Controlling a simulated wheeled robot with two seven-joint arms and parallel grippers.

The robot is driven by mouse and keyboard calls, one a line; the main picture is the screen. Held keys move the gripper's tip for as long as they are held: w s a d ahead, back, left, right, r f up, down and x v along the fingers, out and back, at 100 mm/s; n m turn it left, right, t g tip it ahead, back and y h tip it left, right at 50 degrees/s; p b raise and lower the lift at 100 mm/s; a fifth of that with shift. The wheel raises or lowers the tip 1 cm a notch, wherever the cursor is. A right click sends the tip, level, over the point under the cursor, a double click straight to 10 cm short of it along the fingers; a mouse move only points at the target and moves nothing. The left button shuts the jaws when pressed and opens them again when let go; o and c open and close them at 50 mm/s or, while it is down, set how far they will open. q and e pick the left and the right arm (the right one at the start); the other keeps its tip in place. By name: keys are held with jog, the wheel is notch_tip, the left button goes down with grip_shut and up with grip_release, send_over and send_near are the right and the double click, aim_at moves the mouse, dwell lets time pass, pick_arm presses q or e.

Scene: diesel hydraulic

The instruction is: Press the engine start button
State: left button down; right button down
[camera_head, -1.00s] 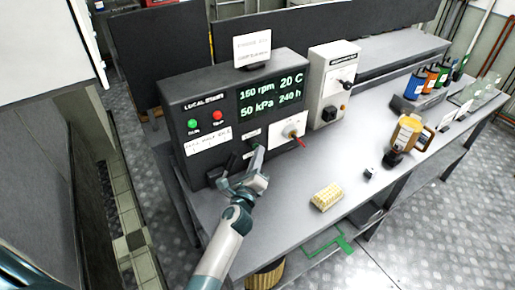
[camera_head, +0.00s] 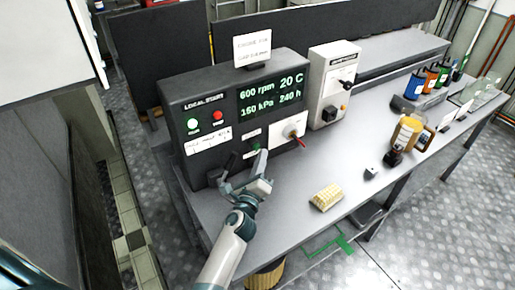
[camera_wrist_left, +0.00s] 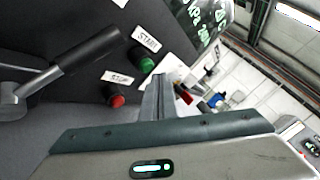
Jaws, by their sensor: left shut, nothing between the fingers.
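The green engine start button (camera_head: 256,147) sits low on the front of the dark control box (camera_head: 215,165). In the left wrist view it is the green button (camera_wrist_left: 143,60) beside a START label. A red button (camera_wrist_left: 116,101) with a STOP label is near it. My left gripper (camera_head: 263,157) is shut and empty, its tip just in front of the start button. In the left wrist view the closed fingers (camera_wrist_left: 158,90) show a little to the right of the button, apparently apart from it. My right gripper is not in view.
The display (camera_head: 270,95) reads 600 rpm, 150 kPa, 20 C and 240 h. A black lever (camera_wrist_left: 75,55) sticks out close by the buttons. A white plate with a red-handled knob (camera_head: 290,130) is to the right. A yellowish block (camera_head: 326,197) lies on the bench (camera_head: 300,240).

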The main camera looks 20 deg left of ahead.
pick_arm(q)
jog(key=shift+s+d+b, duration=0.2)
jog(key=shift+s+d, duration=0.6)
jog(key=shift+d, duration=0.2)
jog(key=shift+s+d+b, duration=0.15)
jog(key=shift+s+d, duration=0.6)
jog(key=shift+d, duration=0.25)
